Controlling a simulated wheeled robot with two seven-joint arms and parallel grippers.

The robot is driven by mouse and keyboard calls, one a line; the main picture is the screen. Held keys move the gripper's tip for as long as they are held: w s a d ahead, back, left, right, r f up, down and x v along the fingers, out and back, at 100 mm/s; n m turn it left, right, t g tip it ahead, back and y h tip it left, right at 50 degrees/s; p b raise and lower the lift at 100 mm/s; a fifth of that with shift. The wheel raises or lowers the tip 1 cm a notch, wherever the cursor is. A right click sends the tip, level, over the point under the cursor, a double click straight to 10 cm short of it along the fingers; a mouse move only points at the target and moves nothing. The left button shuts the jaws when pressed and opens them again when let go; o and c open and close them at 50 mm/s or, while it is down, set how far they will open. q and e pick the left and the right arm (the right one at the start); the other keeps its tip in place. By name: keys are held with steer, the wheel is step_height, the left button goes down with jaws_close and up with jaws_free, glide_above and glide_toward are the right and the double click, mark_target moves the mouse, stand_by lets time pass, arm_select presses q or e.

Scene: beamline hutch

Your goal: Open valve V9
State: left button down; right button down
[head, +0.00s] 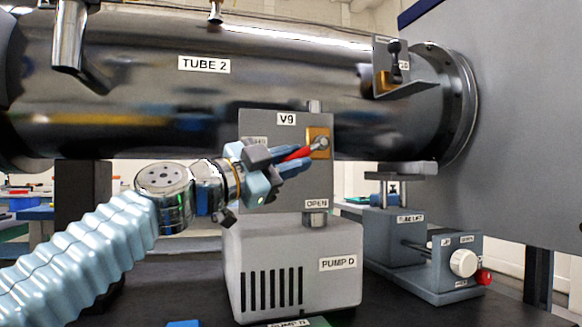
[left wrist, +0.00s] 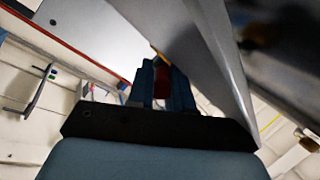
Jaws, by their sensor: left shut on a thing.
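Valve V9 is a grey panel (head: 285,188) marked V9 at its top, above the pump D box. Its red lever (head: 296,154) runs from a pivot on a brass block (head: 319,135) to the left and slightly down. The OPEN label (head: 316,203) is at the panel's lower right. Another label (head: 256,142) at the left is partly covered by my gripper. My left gripper (head: 297,160) is shut on the red lever, its blue fingers on either side. In the left wrist view the lever (left wrist: 162,88) shows dark red between the fingers. My right gripper is out of view.
The large metal tube 2 (head: 140,100) runs just above the panel. Pump D (head: 290,245) stands below it. A grey unit (head: 425,262) with a white knob and red knob stands at the right. A grey wall panel (head: 530,130) closes off the right side.

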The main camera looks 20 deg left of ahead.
arm_select(q)
steer(key=c, duration=1)
jaws_free()
steer(key=shift+f, duration=0.1)
steer(key=shift+c, duration=0.2)
steer(key=b+v, duration=0.1)
steer(key=v, duration=1.2)
steer(key=shift+s+a, duration=0.2)
steer(key=shift+s, duration=0.15)
